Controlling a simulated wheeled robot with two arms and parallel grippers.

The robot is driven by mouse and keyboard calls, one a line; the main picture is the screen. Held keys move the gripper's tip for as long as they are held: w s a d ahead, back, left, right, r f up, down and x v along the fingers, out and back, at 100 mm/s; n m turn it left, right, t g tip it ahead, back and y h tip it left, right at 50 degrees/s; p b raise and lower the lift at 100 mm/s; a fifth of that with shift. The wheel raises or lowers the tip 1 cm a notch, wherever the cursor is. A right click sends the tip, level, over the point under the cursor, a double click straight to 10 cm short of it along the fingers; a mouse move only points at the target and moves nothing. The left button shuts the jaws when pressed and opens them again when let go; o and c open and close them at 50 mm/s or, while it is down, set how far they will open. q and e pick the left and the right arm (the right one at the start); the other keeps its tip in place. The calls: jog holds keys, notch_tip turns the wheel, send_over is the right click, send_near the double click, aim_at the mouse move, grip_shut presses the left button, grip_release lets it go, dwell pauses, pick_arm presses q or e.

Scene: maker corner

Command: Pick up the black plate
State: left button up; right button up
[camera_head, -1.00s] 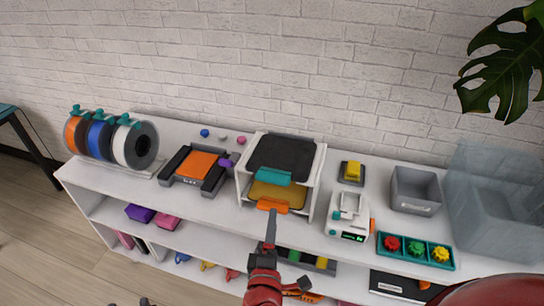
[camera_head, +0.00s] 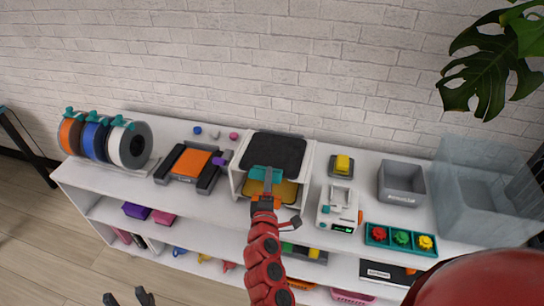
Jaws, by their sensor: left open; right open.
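The black plate (camera_head: 273,152) lies flat on the upper level of a white rack (camera_head: 309,165) on the shelf unit. Its teal handle (camera_head: 262,173) faces me. A gold plate (camera_head: 287,191) lies on the level below, its orange handle mostly hidden behind my gripper. My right gripper (camera_head: 267,182) is open, its fingers at the teal handle; I cannot tell whether they touch it. My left gripper (camera_head: 130,299) is open and empty, low at the bottom left, away from the rack.
Left of the rack are an orange-topped device (camera_head: 191,163) and filament spools (camera_head: 128,146). Right of it are a white scale (camera_head: 338,210), a yellow block (camera_head: 343,163), a grey bin (camera_head: 402,184), a teal tray of knobs (camera_head: 400,239) and a clear box (camera_head: 470,190).

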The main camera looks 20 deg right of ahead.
jog(key=x, duration=0.3)
jog(key=shift+w+p, duration=0.15)
jog(key=shift+p, duration=0.15)
jog(key=shift+c, duration=0.2)
grip_shut()
